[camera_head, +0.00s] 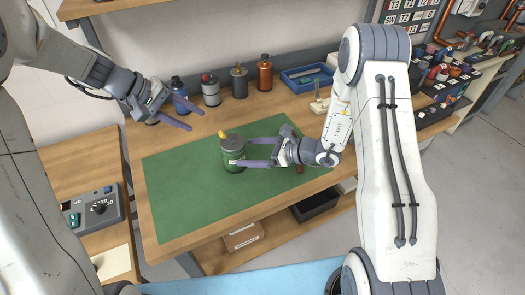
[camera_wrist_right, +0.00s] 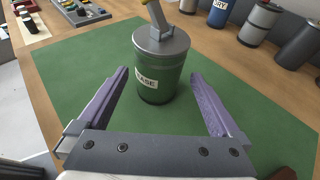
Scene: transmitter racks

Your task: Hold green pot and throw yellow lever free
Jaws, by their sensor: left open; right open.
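The green pot (camera_head: 232,156) stands upright on the green mat (camera_head: 180,200), with a grey lid and a label. The yellow lever (camera_head: 223,134) sits on top of its lid. In the right wrist view the pot (camera_wrist_right: 160,75) is ahead and between the fingers' lines, and the lever (camera_wrist_right: 154,12) is cut off at the top edge. My right gripper (camera_head: 246,152) is open beside the pot, its purple fingers pointing at it; I cannot tell whether they touch it. My left gripper (camera_head: 196,125) is open and empty above the table's back left, apart from the pot.
A blue can (camera_head: 179,95), a grey can (camera_head: 211,90), a dark can (camera_head: 239,82) and an orange can (camera_head: 265,76) stand along the back. A blue tray (camera_head: 306,78) lies to their right. A control box (camera_head: 93,208) is at the left. The mat's front left is clear.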

